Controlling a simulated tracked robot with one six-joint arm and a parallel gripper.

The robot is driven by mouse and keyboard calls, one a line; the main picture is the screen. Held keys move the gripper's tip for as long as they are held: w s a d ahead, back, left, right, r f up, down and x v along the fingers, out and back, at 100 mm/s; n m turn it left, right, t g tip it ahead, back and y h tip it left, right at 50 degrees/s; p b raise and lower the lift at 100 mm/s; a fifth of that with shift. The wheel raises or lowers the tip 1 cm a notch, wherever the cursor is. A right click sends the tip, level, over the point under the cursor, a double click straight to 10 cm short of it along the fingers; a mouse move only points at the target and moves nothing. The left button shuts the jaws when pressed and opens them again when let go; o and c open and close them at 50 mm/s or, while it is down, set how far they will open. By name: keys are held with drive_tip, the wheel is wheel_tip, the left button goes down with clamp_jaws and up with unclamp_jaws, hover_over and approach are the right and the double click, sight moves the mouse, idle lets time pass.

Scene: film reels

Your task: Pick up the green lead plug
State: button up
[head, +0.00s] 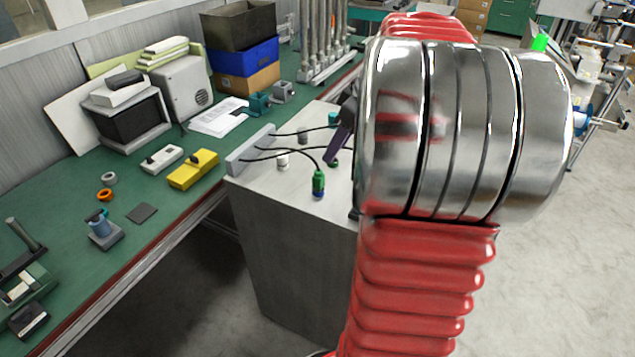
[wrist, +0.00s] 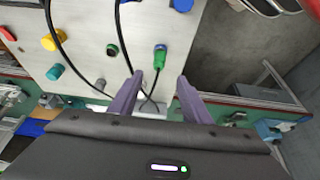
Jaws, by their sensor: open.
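The green lead plug (head: 319,182) is on the pale top of a grey cabinet in the head view, with a dark cable arching to its upper end and blue at its lower end. In the wrist view the green plug (wrist: 160,57) lies just beyond my fingertips, in line with the gap between them. My gripper (wrist: 160,78) is open and empty, its two purple fingers on either side of the plug's cable. A purple finger of the gripper (head: 338,145) shows in the head view; my arm hides the rest. I cannot tell whether the plug touches a socket.
A grey block (head: 250,150) carries several dark cables over the cabinet top. A second green piece (wrist: 112,50), a yellow knob (wrist: 52,41), a teal knob (wrist: 55,72) and a grey one (wrist: 99,84) stand nearby. A green workbench (head: 65,195) with a yellow box (head: 193,169) lies left.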

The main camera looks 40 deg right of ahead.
sight(320, 175)
drive_tip(key=x, duration=0.8)
drive_tip(key=shift+f, duration=0.1)
drive_tip(key=shift+f, duration=0.1)
drive_tip(key=shift+x, duration=2.5)
drive_tip(key=shift+d, duration=0.15)
drive_tip(key=shift+c, duration=0.4)
clamp_jaws()
